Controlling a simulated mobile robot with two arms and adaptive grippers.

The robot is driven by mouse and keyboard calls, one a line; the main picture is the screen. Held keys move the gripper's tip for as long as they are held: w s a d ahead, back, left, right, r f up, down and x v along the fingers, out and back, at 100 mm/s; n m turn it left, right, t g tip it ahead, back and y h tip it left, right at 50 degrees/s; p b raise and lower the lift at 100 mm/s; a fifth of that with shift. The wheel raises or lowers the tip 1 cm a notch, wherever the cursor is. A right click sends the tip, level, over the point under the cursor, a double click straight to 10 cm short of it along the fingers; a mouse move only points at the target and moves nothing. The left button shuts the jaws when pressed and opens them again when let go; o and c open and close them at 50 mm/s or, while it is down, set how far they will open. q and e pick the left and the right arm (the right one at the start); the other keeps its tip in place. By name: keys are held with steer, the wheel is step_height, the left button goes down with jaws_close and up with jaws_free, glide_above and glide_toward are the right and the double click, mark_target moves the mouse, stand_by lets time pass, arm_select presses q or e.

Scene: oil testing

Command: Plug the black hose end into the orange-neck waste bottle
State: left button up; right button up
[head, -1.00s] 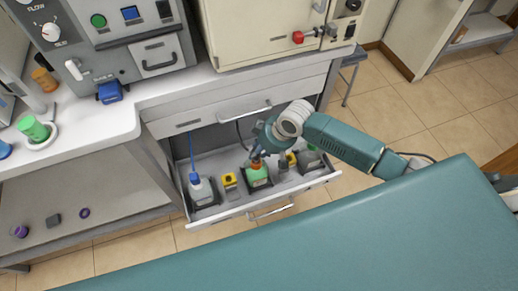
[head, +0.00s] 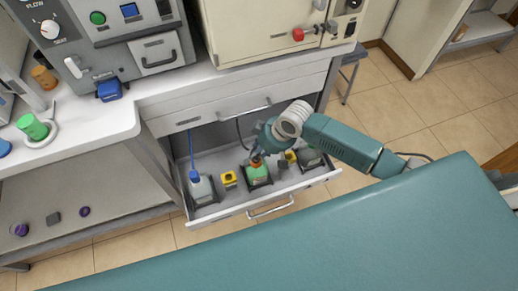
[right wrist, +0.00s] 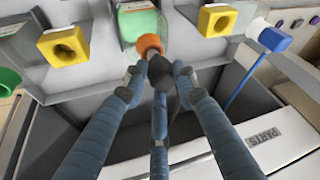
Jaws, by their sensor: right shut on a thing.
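The waste bottle has a green body (head: 257,174) and an orange neck (head: 256,163); it stands in the open drawer. My right gripper (head: 257,153) is over this bottle. Its fingers (right wrist: 158,82) are closed around the black hose end (right wrist: 160,72), which meets the near edge of the orange neck in the picture. I cannot tell whether it is inside the opening. My left gripper is not in view.
The drawer (head: 232,216) also holds a blue-capped bottle (head: 202,188) with a blue hose, and yellow square ports (head: 229,179). Another yellow port (right wrist: 63,45) is left of the bottle in the wrist view. A teal surface (head: 330,245) fills the foreground.

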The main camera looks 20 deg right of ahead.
steer(key=shift+f+b, duration=0.35)
steer(key=shift+f, duration=0.6)
stand_by(0.3)
steer(key=o, duration=1.2)
